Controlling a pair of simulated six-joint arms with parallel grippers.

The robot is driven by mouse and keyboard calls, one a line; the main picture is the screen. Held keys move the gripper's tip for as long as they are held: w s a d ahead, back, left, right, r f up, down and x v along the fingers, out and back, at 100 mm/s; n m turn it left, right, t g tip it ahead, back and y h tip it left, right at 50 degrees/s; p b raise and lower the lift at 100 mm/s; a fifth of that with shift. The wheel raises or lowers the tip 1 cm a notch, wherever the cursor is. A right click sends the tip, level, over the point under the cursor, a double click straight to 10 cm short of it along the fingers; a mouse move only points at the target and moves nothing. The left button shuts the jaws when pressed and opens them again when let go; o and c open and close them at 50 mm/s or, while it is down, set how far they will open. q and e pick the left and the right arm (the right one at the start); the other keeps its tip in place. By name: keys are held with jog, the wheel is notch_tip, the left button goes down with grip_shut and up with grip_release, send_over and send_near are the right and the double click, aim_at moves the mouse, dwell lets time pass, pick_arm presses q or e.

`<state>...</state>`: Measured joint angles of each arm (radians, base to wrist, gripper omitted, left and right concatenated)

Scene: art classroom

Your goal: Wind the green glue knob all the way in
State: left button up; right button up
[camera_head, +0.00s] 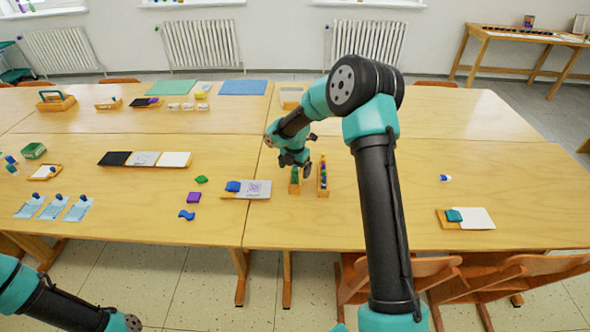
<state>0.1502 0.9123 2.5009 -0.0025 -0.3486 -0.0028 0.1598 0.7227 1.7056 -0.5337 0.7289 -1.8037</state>
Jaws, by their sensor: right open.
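My right gripper (308,165) reaches down over the middle table at two narrow wooden racks. A green object, perhaps the green glue (295,175), stands in the left wooden rack (295,190), just below and left of the gripper. Its knob is too small to make out. The gripper is open; whether its fingers touch anything is hidden by the wrist and the small scale. The right wooden rack (323,188) holds several small dark and coloured items. My left arm shows at the lower left, but its gripper is out of view.
A wooden tray (233,195) with a blue block and a printed card lies left of the racks. Green, purple and blue pieces (194,197) lie farther left. A white-and-blue item (445,178) and another tray (446,224) lie right. Table space between is clear.

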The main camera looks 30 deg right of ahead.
jog(key=shift+m, duration=0.4)
jog(key=shift+c, duration=0.3)
jog(key=c, duration=1.4)
jog(key=n, duration=1.1)
jog(key=shift+n, duration=0.3)
